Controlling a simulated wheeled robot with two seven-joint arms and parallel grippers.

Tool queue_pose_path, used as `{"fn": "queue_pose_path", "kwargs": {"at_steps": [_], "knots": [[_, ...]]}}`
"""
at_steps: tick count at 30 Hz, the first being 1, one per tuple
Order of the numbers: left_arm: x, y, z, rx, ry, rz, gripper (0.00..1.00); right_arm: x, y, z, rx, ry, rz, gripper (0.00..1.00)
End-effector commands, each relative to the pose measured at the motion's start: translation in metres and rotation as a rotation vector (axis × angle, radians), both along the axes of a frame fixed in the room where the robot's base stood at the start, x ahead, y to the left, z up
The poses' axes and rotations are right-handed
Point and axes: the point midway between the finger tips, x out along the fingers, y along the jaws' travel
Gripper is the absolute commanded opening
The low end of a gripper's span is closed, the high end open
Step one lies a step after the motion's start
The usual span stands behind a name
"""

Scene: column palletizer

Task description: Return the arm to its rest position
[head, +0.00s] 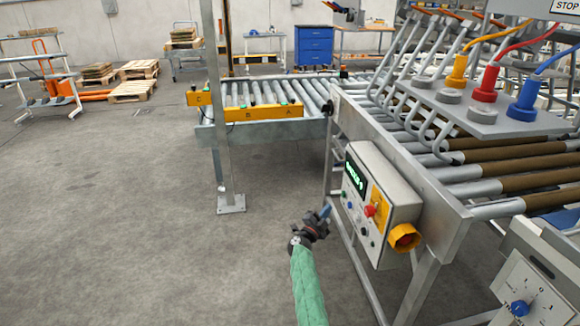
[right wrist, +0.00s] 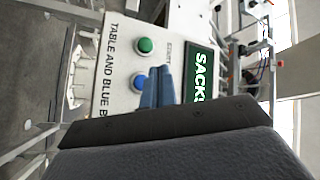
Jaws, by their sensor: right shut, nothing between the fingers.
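My right gripper (head: 325,211) is at the end of the green-sleeved arm, in front of the control box and just left of its face in the head view. Its blue fingers are together and hold nothing. In the right wrist view the closed fingers (right wrist: 158,88) point at the control panel (right wrist: 118,62), over the area beside a blue button (right wrist: 138,82) and a green button (right wrist: 146,45). A lit green display (right wrist: 200,75) reads "SACKS". I cannot tell the gap between fingertips and panel. My left gripper is not in view.
The control box (head: 400,190) has a red button (head: 369,210) and a yellow-ringed knob (head: 404,237). It is mounted on the roller conveyor frame (head: 460,225). A grey post (head: 222,130) stands left of centre. The concrete floor (head: 120,230) at left is clear.

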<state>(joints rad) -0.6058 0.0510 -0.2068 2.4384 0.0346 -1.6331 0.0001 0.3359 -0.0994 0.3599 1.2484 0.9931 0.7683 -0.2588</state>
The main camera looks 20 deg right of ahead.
Motion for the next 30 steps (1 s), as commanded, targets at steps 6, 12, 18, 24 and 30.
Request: {"fn": "queue_pose_path", "kwargs": {"at_steps": [6, 12, 18, 24, 30], "knots": [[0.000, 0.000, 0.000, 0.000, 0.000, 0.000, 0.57, 0.004, 0.002, -0.001, 0.012, -0.007, 0.026, 0.00], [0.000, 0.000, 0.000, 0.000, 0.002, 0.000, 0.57, 0.035, 0.024, -0.012, 0.044, 0.046, 0.228, 0.00], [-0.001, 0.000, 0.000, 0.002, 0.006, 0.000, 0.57, 0.072, 0.063, -0.002, 0.032, 0.147, 0.517, 0.00], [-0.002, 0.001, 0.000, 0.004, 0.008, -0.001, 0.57, 0.092, 0.113, 0.035, -0.029, 0.263, 0.788, 0.00], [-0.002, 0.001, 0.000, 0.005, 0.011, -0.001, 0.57, 0.092, 0.167, 0.081, -0.119, 0.420, 1.024, 0.00]]}}
